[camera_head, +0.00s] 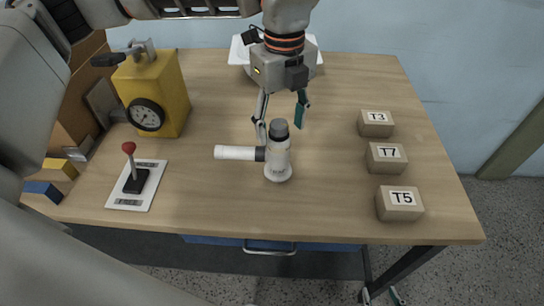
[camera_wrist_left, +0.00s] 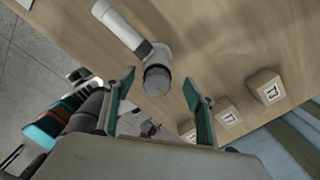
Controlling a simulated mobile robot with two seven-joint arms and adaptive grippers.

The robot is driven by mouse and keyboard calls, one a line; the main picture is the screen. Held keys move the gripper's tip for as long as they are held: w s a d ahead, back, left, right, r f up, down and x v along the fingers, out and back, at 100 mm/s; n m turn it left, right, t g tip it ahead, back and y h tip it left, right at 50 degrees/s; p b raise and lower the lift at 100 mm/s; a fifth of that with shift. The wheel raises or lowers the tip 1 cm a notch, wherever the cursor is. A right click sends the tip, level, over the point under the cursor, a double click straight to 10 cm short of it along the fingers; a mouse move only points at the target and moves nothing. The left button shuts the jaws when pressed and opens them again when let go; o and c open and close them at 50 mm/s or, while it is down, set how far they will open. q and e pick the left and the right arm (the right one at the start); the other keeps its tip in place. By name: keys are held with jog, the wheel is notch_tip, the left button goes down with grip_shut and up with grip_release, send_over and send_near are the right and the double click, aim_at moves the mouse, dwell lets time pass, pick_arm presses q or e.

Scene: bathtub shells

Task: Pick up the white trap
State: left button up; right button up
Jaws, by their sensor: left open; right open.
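The white trap (camera_head: 278,163) stands upright on the wooden table, with a grey cap on top and a white side pipe pointing left from a dark collar. My left gripper (camera_head: 281,118) is open above and just behind the trap, with its fingers pointing down. In the left wrist view the trap's grey cap (camera_wrist_left: 157,80) shows ahead of and between the two open teal fingertips (camera_wrist_left: 158,95), apparently not gripped. My right gripper (camera_head: 381,293) is open, low beyond the table's front edge at the bottom of the head view, and partly cut off.
Cardboard boxes marked T3 (camera_head: 376,123), T7 (camera_head: 387,157) and T5 (camera_head: 400,203) line the right side. A yellow box with a gauge (camera_head: 158,92) and a red-knobbed lever (camera_head: 132,180) stand left. A white basin (camera_head: 240,52) is behind my left gripper. The front-middle table is clear.

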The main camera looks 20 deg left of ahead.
aim_at(278, 138)
pick_arm(q)
jog(key=f, duration=0.4)
jog(key=shift+s+a+f, duration=0.1)
jog(key=shift+a+f, duration=0.15)
grip_shut()
jog(key=shift+r, duration=0.15)
